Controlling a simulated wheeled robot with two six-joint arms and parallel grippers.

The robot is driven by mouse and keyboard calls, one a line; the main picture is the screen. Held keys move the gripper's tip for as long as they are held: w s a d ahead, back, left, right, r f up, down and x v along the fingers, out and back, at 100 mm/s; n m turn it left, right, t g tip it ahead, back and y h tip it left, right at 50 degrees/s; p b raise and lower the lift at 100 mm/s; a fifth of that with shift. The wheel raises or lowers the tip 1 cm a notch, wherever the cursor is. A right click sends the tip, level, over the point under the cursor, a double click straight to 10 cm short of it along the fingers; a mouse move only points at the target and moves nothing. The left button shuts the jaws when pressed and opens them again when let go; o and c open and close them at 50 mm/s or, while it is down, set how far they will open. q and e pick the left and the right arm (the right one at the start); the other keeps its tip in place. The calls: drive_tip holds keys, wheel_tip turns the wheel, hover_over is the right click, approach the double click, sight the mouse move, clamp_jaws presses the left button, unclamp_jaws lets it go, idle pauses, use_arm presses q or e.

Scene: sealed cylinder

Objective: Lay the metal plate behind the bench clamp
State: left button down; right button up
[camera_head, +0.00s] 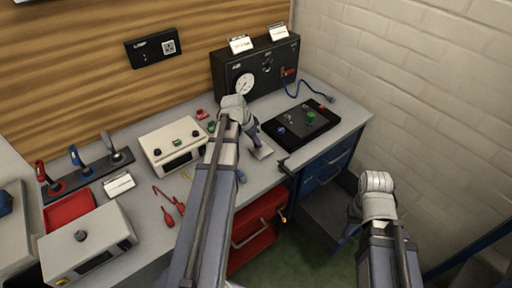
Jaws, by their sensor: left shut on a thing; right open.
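A small light-grey metal plate (264,152) is at the tips of my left gripper (256,142), low over the bench top near its front edge. My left gripper is shut on it; whether the plate touches the bench I cannot tell. The bench clamp appears to be the dark piece (287,164) on the bench's front edge, just right of and nearer than the plate. My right gripper (353,218) is open and away from the bench, low at the right, with its fingers mostly hidden by its own wrist.
A black panel with knobs (318,135) lies right of the plate. A black gauge box (222,76) stands behind, with a blue cable (312,88). A cream box (158,150) and red pliers (168,215) are to the left. Some bench surface around the plate is clear.

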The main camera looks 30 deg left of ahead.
use_arm(q)
drive_tip(key=shift+f, duration=0.6)
drive_tip(key=shift+r, duration=0.15)
use_arm(e)
drive_tip(key=shift+f, duration=0.45)
use_arm(q)
drive_tip(key=c, duration=0.8)
unclamp_jaws()
drive_tip(key=shift+c, duration=0.2)
use_arm(e)
drive_tip(key=shift+f, duration=0.15)
use_arm(q)
drive_tip(key=shift+s+r+p, duration=0.1)
drive_tip(key=shift+r+p, duration=0.35)
drive_tip(key=p+v, duration=1)
drive_tip(key=v, duration=0.1)
use_arm(e)
wheel_tip(320, 180, up, 12)
drive_tip(key=shift+f, duration=0.25)
